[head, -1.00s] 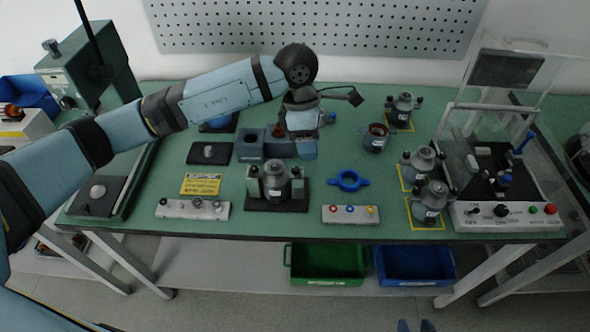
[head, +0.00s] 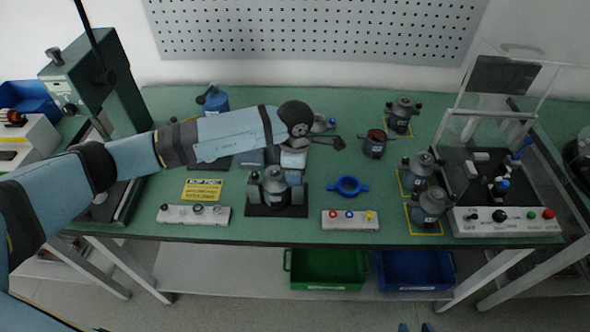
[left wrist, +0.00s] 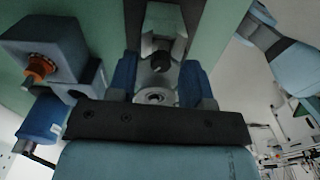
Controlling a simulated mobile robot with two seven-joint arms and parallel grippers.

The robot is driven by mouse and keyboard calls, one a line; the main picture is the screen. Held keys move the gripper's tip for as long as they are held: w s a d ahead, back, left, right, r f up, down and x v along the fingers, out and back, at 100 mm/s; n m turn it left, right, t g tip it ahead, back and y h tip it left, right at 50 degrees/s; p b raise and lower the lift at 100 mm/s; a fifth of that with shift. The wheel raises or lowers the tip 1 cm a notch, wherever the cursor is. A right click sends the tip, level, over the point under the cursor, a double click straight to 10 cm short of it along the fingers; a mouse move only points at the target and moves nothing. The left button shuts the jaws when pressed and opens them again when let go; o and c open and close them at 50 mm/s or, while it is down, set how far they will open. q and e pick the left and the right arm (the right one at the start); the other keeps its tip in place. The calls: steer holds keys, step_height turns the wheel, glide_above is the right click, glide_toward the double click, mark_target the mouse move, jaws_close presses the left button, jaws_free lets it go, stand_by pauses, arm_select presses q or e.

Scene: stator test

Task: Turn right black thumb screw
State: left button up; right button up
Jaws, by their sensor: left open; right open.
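A stator fixture (head: 262,209) with a grey, round-topped unit (head: 275,181) and a greenish clamp at each side stands at mid-table. The right clamp (head: 298,190) is small here; its thumb screw is not clear. My left gripper (head: 283,158) is open just behind the fixture, partly hidden by my arm. In the left wrist view, my left gripper's blue fingers (left wrist: 158,74) are apart, with a black knob (left wrist: 160,61) on a pale clamp between and beyond the tips. I cannot tell if they touch it. My right gripper (head: 415,326) is open at the bottom edge, away from the table.
A blue ring (head: 347,190) and a button strip (head: 350,218) lie right of the fixture. Further right are several grey units and a test box (head: 507,222). A switch strip (head: 194,220) lies front left. In the left wrist view, a block with an orange knob (left wrist: 40,66) is left.

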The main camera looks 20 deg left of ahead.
arm_select(q)
steer(key=shift+f, duration=0.4)
steer(key=shift+c, duration=0.4)
jaws_close()
steer(key=shift+f+n+b, duration=0.1)
steer(key=shift+n+b, duration=0.3)
steer(key=shift+n, duration=0.4)
steer(key=n, duration=0.3)
steer(key=shift+b, duration=0.35)
steer(key=shift+o, duration=0.4)
jaws_free()
